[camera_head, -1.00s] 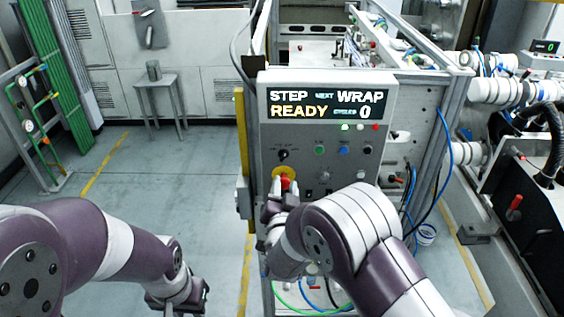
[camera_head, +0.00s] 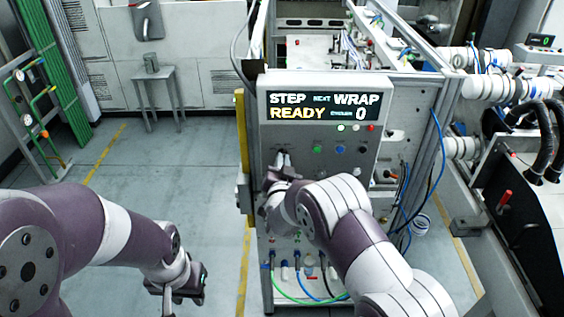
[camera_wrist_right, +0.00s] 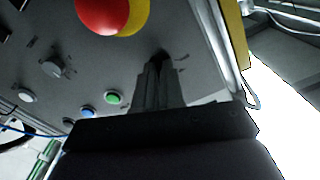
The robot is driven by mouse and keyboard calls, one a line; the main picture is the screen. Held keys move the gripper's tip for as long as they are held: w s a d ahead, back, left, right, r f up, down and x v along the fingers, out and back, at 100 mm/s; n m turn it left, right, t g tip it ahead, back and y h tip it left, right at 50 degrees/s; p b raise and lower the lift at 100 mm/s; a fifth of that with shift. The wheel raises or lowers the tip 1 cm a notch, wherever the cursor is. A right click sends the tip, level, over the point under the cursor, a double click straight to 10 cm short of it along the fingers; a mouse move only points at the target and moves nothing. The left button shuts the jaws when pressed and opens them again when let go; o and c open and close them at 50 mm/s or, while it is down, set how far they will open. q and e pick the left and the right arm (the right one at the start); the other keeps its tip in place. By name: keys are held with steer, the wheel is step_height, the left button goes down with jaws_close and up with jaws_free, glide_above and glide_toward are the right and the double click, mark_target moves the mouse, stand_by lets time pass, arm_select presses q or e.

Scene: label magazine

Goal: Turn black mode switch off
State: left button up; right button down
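The grey control panel (camera_head: 352,190) faces me, its display reading STEP, NEXT WRAP, READY and 0. The black mode switch (camera_wrist_right: 160,55) sits at the upper left of the panel's controls and is mostly hidden by my right gripper (camera_head: 283,158). In the right wrist view the fingers (camera_wrist_right: 161,72) are close together at the switch, with its dark tip showing between them. They appear shut on it; its exact angle is hidden. My left gripper (camera_head: 183,288) hangs over the floor at lower left, fingers apart and empty.
A red button on a yellow base (camera_wrist_right: 110,12) is close to the right fingers. A green button (camera_head: 318,150), blue button (camera_head: 340,149) and black knob (camera_head: 363,149) sit in a row beside the switch. Cables (camera_head: 300,292) hang below.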

steer(key=n+b, duration=0.6)
steer(key=n, duration=1.1)
steer(key=shift+r+n+b, duration=0.15)
steer(key=shift+n+b, duration=0.2)
steer(key=shift+n, duration=0.05)
stand_by(0.7)
steer(key=c, duration=1.2)
jaws_free()
steer(key=shift+c, duration=0.2)
